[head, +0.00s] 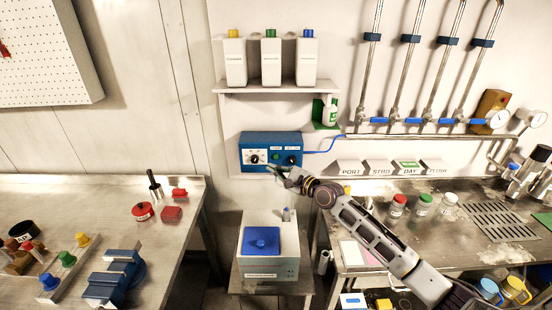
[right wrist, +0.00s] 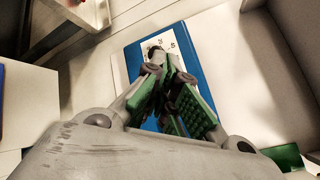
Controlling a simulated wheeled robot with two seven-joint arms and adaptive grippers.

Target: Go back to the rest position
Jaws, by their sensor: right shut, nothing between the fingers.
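My right gripper (head: 279,172) is in the middle of the head view, just below and in front of the blue control box (head: 270,142) on the wall. In the right wrist view the gripper (right wrist: 165,65) is shut with nothing between its fingers. The blue box (right wrist: 133,58) with its white label lies behind the fingers there; I cannot tell whether they touch it. In the head view the box shows a black-and-white dial at left and a dark knob at right. My left gripper is not in either view.
A white machine with a blue lid (head: 261,240) stands below the right gripper. The right counter (head: 380,262) holds several small jars. A shelf (head: 270,88) with three white bottles hangs above the box. The left bench (head: 60,195) carries red parts and colored knobs.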

